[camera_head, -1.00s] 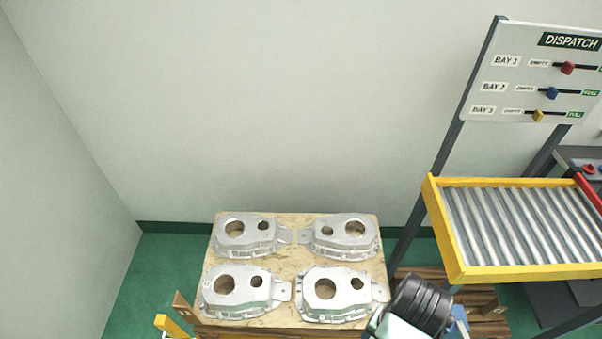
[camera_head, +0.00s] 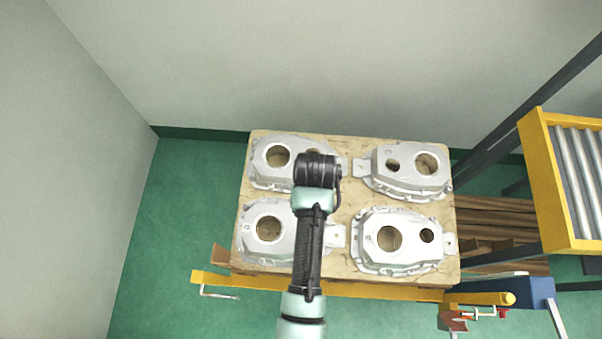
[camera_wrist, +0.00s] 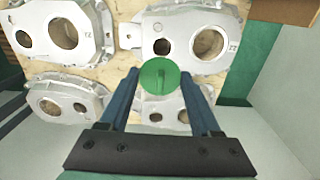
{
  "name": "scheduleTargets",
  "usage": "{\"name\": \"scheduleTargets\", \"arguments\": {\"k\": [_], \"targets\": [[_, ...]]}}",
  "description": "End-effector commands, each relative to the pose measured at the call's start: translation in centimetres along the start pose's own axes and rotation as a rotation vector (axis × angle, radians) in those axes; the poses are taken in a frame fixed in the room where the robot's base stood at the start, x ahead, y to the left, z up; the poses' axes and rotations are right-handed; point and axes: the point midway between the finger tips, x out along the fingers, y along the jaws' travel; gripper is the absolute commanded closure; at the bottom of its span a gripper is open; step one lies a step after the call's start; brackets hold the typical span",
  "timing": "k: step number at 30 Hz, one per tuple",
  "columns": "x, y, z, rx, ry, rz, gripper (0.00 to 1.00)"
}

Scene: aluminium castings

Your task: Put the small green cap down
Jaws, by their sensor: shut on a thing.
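The cap is above the castings; how far above I cannot tell. In the head view my arm reaches over the board, and its black wrist hides the gripper and the cap. A silver casting (camera_head: 398,241) with two round holes lies at the front right of the board. Other castings lie at front left (camera_head: 262,236), back left (camera_head: 270,160) and back right (camera_head: 410,172).
The wooden board (camera_head: 349,215) under the castings shows bare strips between them. A yellow-framed roller conveyor (camera_head: 545,180) stands at right. Walls close in behind and left.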

Motion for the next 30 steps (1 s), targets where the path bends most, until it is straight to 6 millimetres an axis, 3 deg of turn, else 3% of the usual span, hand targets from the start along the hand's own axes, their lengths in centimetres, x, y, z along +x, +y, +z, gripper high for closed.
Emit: {"name": "scheduleTargets", "arguments": {"k": [1,3,12,30], "targets": [[3.5,0.0,0.1,-0.002,0.001,0.001,0.87],[4.8,0.0,0.1,-0.003,0.003,0.002,0.87],[5.6,-0.1,-0.2,-0.001,0.001,0.002,0.87],[14.0,-0.1,-0.1,-0.001,-0.001,0.001,0.87]]}}
